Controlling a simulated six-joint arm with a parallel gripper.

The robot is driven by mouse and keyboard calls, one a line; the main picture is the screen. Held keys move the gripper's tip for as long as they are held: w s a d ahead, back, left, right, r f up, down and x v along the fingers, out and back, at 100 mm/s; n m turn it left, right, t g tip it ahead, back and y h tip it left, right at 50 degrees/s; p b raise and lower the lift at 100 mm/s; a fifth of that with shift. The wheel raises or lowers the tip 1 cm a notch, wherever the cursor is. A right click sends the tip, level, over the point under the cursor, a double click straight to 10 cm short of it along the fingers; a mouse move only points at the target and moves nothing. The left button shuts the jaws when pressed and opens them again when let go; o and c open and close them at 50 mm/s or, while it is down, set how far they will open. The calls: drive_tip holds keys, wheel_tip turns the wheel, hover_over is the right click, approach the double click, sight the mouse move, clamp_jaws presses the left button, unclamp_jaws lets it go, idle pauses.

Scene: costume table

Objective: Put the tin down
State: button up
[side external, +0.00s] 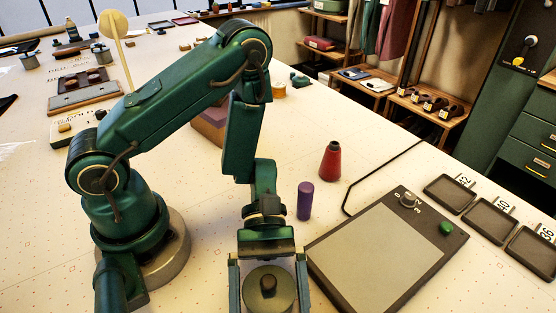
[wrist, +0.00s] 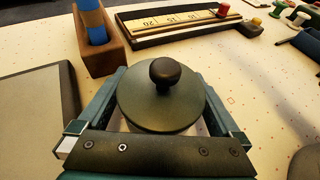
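The tin (wrist: 140,105) has a round grey-green lid with a dark knob on top and a paler body below. It is upright between the two fingers of my gripper (wrist: 162,95), which lie close along both its sides. In the side external view the tin (side external: 255,284) sits at the bottom edge, with my gripper (side external: 268,285) around it. The gripper looks shut on the tin. The tin's base is hidden, so I cannot tell whether it touches the table.
A flat grey pad with a dark frame (side external: 385,255) lies just right of the gripper. A purple cylinder (side external: 305,201) and red cone (side external: 330,161) stand behind. Small dark trays (side external: 450,195) line the right edge. A wooden block with a blue piece (wrist: 97,50) stands beyond the tin.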

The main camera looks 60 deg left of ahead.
sight(269, 266)
drive_tip(key=shift+r, duration=0.1)
drive_tip(key=shift+w+a+r, duration=0.15)
drive_tip(key=shift+w+a, duration=0.05)
drive_tip(key=shift+a, duration=0.05)
drive_tip(key=v, duration=0.9)
drive_tip(key=shift+w+a, duration=0.2)
drive_tip(key=shift+a, duration=0.1)
drive_tip(key=shift+w+a+r, duration=0.25)
drive_tip(key=shift+a+r, duration=0.1)
drive_tip(key=shift+a, duration=0.2)
drive_tip(key=shift+a+r, duration=0.15)
drive_tip(key=s+a+r+m+t+y, duration=0.1)
drive_tip(key=a+r+m+t+y, duration=0.6)
drive_tip(key=r+m+t+y, duration=0.4)
drive_tip(key=shift+a+m+t+y, duration=0.15)
drive_tip(key=shift+m+t+y, duration=0.25)
drive_tip(key=shift+m+t, duration=0.15)
